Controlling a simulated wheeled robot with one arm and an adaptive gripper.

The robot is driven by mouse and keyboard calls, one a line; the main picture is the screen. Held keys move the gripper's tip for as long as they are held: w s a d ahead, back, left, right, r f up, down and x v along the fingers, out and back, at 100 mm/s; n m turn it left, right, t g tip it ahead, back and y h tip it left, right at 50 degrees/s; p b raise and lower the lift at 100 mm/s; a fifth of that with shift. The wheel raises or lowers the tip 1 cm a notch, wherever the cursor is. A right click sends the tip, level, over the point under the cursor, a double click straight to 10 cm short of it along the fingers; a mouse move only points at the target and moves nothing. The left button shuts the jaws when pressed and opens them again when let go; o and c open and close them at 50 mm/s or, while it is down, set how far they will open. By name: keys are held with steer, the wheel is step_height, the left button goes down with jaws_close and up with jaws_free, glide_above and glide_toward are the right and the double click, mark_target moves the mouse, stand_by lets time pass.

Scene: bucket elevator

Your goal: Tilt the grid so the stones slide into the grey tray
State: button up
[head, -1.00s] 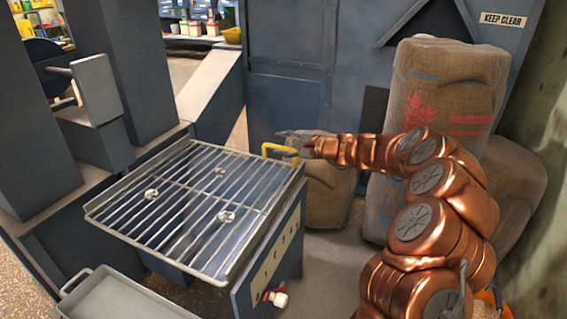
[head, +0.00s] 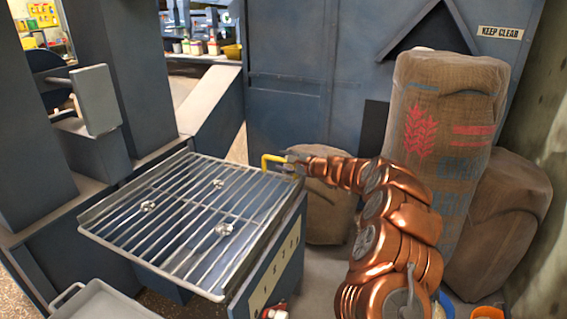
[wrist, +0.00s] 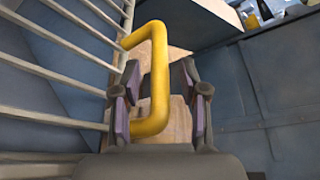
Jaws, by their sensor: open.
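The metal grid (head: 180,222) lies flat on top of a blue-grey frame, with three small pale grey stones (head: 148,206) spread over its bars. A yellow handle (head: 268,163) sticks out from the grid's far right corner. My gripper (head: 288,164) is at this handle. In the wrist view, the yellow handle's bar (wrist: 159,85) stands between the two spread fingers of my gripper (wrist: 160,103), which is open. The grey tray (head: 95,300) is below the grid's near left side, cut off by the picture's bottom edge.
Full sacks (head: 440,145) stand behind and right of my arm. A blue wall (head: 290,85) closes off the back. Dark blue posts (head: 100,70) rise at the left. A red-and-white part (head: 275,312) juts from the frame's front.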

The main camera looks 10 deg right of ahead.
steer(key=shift+w+a+f, duration=0.1)
steer(key=shift+w+a, duration=0.15)
steer(key=shift+w, duration=0.05)
jaws_close()
stand_by(0.3)
stand_by(0.3)
